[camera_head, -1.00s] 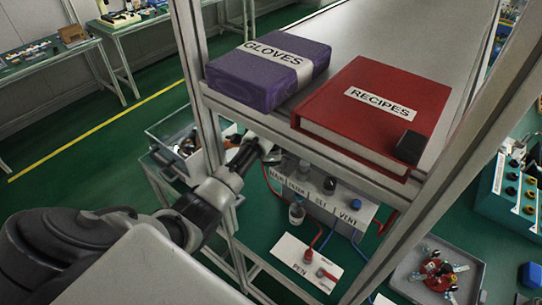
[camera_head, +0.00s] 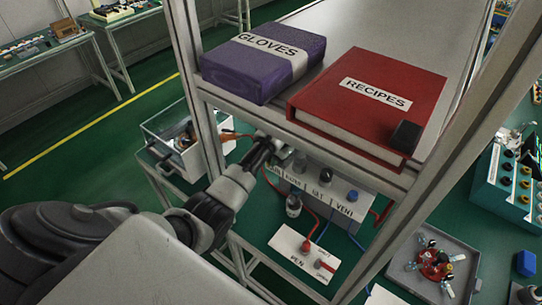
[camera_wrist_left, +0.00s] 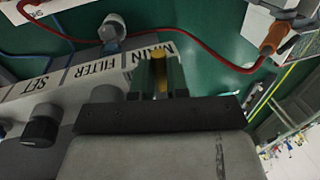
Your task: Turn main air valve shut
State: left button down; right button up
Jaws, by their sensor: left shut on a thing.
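The grey air manifold (camera_head: 318,183) stands on the bench under the shelf, with labels reading MAIN, FILTER, SET and VENT. My left gripper (camera_head: 266,141) is at its MAIN end. In the left wrist view the gripper (camera_wrist_left: 160,76) is shut on a narrow yellow piece (camera_wrist_left: 160,70) beside the MAIN label, which I take for the main air valve's handle. The fingers hide most of the valve, so I cannot tell its angle. The manifold (camera_wrist_left: 75,82) shows there too. My right gripper is not in view.
A shelf above the manifold holds a purple GLOVES box (camera_head: 262,62) and a red RECIPES binder (camera_head: 372,100). Its metal post (camera_head: 197,90) stands close to my left arm. A red hose (camera_wrist_left: 215,58) crosses nearby. A grey tray (camera_head: 405,268) lies at right.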

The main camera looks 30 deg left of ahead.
pick_arm(q)
jog(key=shift+s+d+f+n, duration=0.15)
jog(key=shift+f+n, duration=0.05)
jog(key=shift+n, duration=0.2)
jog(key=c, duration=1.1)
grip_release()
jog(key=shift+r, duration=0.1)
jog(key=shift+r, duration=0.1)
jog(key=r, duration=0.3)
jog(key=d+r, duration=0.1)
jog(key=r, duration=0.3)
jog(key=d+r, duration=0.1)
jog(key=r, duration=0.2)
jog(key=shift+d+r, duration=0.1)
jog(key=shift+r, duration=0.15)
jog(key=shift+f, duration=0.1)
